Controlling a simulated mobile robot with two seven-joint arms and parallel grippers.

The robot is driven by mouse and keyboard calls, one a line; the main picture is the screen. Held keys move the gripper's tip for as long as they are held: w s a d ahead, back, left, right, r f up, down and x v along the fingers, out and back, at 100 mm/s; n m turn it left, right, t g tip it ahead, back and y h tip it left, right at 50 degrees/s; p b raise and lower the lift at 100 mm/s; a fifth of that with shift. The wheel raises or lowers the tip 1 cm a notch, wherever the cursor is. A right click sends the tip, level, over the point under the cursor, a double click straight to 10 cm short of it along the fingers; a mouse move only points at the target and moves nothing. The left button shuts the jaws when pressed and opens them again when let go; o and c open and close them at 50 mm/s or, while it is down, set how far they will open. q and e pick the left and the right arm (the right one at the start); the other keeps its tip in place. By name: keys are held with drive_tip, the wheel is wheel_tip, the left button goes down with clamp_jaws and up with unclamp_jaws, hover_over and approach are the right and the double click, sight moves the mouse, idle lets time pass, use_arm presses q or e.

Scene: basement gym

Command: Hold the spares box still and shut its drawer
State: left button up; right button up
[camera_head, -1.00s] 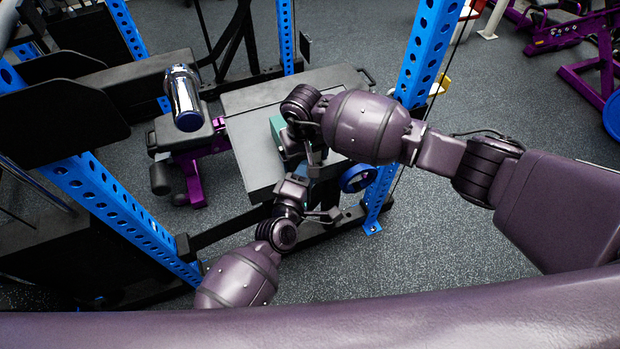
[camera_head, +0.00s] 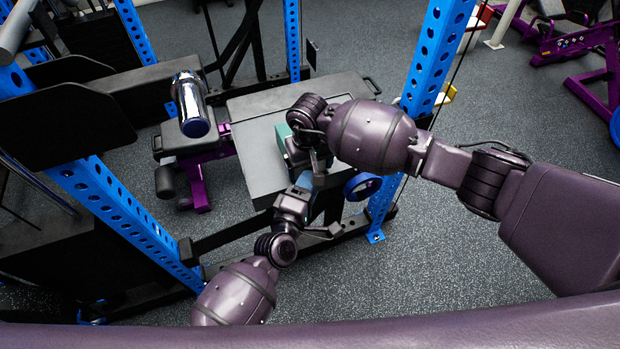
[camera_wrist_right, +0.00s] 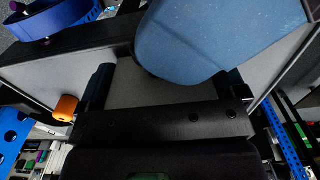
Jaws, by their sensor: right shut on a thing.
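The teal spares box (camera_head: 283,136) sits on a dark grey bench top (camera_head: 250,150), largely hidden behind my right wrist. My right gripper (camera_head: 312,160) reaches down at the box, its fingertips hidden in the head view. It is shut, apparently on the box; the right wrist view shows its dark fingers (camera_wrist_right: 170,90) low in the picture. A blue piece (camera_head: 305,181) shows between the box and my left gripper (camera_head: 303,190); I cannot tell if it is the drawer. The left jaws are too small and covered to read. Whether the drawer is open is hidden.
Blue rack uprights (camera_head: 433,60) stand right and left (camera_head: 130,215) of the bench top. A blue ring (camera_head: 362,186) is close to its right front edge. Open speckled floor lies at the right.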

use_arm(q)
drive_tip(key=v, duration=0.6)
drive_tip(key=shift+a, duration=0.25)
drive_tip(key=shift+r, duration=0.1)
idle(0.5)
use_arm(e)
drive_tip(key=o, duration=0.8)
drive_tip(key=shift+c, duration=0.2)
wheel_tip(320, 180, up, 12)
drive_tip(key=shift+r, duration=0.1)
use_arm(q)
drive_tip(key=shift+r+p, duration=1.05)
drive_tip(key=shift+p, duration=0.05)
use_arm(e)
wheel_tip(320, 180, up, 10)
use_arm(q)
drive_tip(key=shift+s+r, duration=0.1)
drive_tip(key=shift+s, duration=0.05)
